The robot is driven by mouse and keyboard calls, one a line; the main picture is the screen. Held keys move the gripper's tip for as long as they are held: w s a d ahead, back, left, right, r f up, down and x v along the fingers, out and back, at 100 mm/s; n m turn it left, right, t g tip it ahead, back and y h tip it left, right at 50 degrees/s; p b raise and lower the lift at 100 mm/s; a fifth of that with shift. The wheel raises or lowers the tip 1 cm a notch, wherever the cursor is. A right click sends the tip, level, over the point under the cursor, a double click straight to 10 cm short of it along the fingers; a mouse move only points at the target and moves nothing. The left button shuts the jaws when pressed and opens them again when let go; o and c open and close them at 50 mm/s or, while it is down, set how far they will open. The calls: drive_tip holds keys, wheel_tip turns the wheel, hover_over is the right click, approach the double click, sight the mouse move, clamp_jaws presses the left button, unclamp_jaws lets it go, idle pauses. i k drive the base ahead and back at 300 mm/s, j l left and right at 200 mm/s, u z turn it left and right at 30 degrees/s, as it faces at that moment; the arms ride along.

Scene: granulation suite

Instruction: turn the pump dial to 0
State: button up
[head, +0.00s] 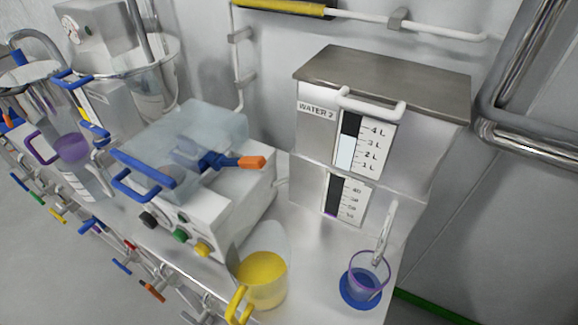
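I cannot tell for sure which part is the pump dial. A white boxy machine (225,215) with a clear lid has a black knob (149,220), a green knob (180,236) and a yellow knob (202,250) along its front. Their markings are too small to read. A cabinet labelled WATER 2 (415,205) has an upper gauge (362,148) marked 1 to 4 L and a lower gauge (346,199) with a small purple band near its bottom. No dial shows clearly on it. My gripper is not in view.
A yellow-filled container (262,280) with a yellow handle stands at the bench's front. A clear cup (368,275) sits on a blue base under a spout at right. Clear vessels (150,75) crowd the left. A metal pipe (530,145) runs along the right wall.

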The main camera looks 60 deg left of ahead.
sight(149, 219)
drive_tip(key=u, duration=1.7)
